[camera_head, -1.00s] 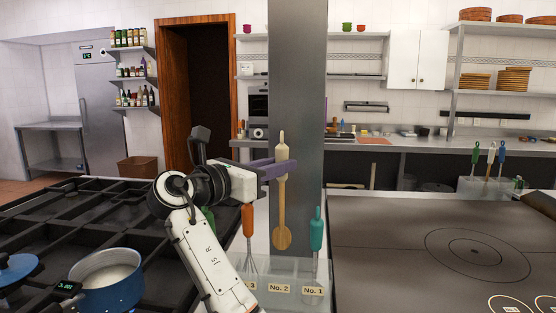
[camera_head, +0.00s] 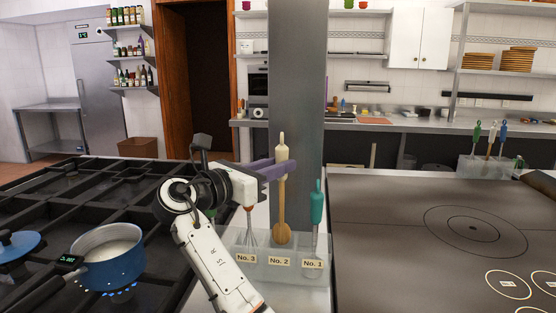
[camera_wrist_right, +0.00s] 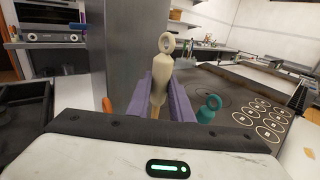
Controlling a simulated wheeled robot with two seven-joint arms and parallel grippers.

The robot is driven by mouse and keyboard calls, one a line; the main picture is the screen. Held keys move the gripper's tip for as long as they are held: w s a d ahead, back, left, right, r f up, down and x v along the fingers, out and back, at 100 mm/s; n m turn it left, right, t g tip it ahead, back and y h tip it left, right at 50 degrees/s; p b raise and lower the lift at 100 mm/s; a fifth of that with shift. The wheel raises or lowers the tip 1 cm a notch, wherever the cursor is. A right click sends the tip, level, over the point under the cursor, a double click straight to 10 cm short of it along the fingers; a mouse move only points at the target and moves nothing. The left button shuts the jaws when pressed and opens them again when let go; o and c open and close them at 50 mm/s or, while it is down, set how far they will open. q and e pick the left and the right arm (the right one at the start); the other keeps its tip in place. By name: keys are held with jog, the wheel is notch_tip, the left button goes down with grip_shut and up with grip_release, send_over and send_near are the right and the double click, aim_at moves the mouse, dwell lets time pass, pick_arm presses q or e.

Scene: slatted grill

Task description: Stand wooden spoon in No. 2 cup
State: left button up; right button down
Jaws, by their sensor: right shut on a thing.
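The wooden spoon (camera_head: 282,232) hangs upright, bowl down, with a cream handle that also shows in the wrist view (camera_wrist_right: 161,75). My right gripper (camera_head: 281,168) is shut on the handle; its purple fingers flank the handle in the wrist view (camera_wrist_right: 164,100). The bowl is at the upper part of the clear No. 2 cup (camera_head: 279,272), in line with its label. I cannot tell how far inside the rim it is. A whisk (camera_head: 250,235) stands in the No. 3 cup (camera_head: 246,267). A teal-handled utensil (camera_head: 317,203) stands in the No. 1 cup (camera_head: 312,275). My left gripper is not in view.
A grey column (camera_head: 298,80) rises behind the cups. A blue pot (camera_head: 108,265) sits on the stove grates (camera_head: 150,200) at left. A dark cooktop (camera_head: 420,220) lies at right, with another utensil holder (camera_head: 487,167) at its back.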

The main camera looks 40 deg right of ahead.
aim_at(280, 199)
jog(key=shift+f+b, duration=0.5)
jog(key=shift+f, duration=3.6)
jog(key=c, duration=1.5)
grip_release()
jog(key=shift+a, duration=0.1)
jog(key=a, duration=1)
jog(key=shift+s+b, duration=0.25)
jog(key=shift+b, duration=0.1)
